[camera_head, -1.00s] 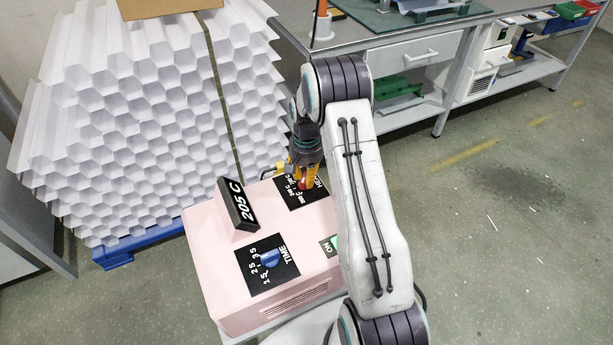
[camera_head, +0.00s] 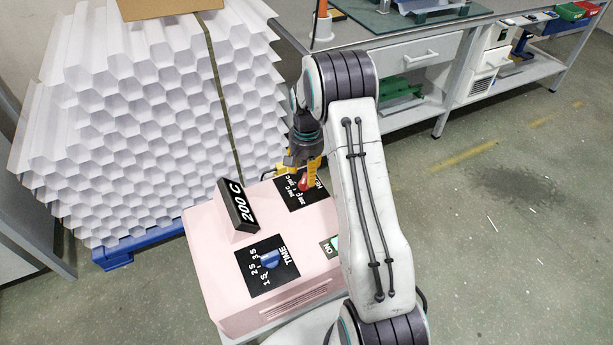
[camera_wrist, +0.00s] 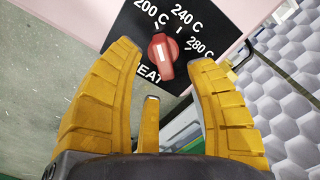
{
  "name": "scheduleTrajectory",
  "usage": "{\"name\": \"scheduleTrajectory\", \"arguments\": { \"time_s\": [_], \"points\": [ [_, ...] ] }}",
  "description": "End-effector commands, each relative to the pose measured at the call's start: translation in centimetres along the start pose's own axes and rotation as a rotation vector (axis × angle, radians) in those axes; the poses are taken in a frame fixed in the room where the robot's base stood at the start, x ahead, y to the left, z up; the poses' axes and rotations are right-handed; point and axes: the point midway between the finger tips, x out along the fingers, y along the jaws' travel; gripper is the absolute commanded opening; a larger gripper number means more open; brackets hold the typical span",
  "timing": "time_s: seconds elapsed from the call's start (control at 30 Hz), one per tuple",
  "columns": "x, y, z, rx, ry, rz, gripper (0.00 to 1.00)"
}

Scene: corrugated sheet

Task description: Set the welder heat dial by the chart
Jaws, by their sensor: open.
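The pink welder (camera_head: 215,285) stands in front of me. Its tilted black display (camera_head: 237,205) reads 200 C. The red heat dial (camera_head: 304,180) sits on a black plate at the far side of its top. In the wrist view the red dial (camera_wrist: 163,57) lies below the labels 200 C, 240 C and 280 C, its upper end leaning slightly left. My gripper (camera_head: 308,170) is open, with yellow fingers apart on either side of the dial; the wrist view shows gaps beside it. The blue time dial (camera_head: 269,258) is nearer me. I see no chart.
A stack of white honeycomb sheets (camera_head: 150,130) on a blue pallet (camera_head: 140,243) stands behind the welder at left. A workbench (camera_head: 390,40) with drawer and shelf runs along the back. The floor at right is clear.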

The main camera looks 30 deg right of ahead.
Motion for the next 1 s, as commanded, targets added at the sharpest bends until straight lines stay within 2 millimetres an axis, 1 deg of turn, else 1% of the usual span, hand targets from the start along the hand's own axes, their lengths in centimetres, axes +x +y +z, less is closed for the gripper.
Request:
{"name": "scheduleTrajectory", "arguments": {
  "time_s": [0.03, 0.2, 0.3, 0.5, 0.7, 1.0],
  "points": [
    [-1.1, -0.1, -0.1, 0.000, 0.004, -0.002, 0.50],
    [-4.0, -0.1, -0.1, 0.000, 0.004, -0.002, 0.50],
    [-5.6, -0.1, -0.1, 0.000, 0.003, -0.002, 0.50],
    [-7.8, 0.0, -0.1, 0.000, 0.002, -0.001, 0.50],
    [-8.9, 0.0, 0.0, 0.000, 0.000, 0.000, 0.50],
    [-9.0, 0.0, 0.0, 0.000, -0.001, 0.000, 0.50]
  ]
}}
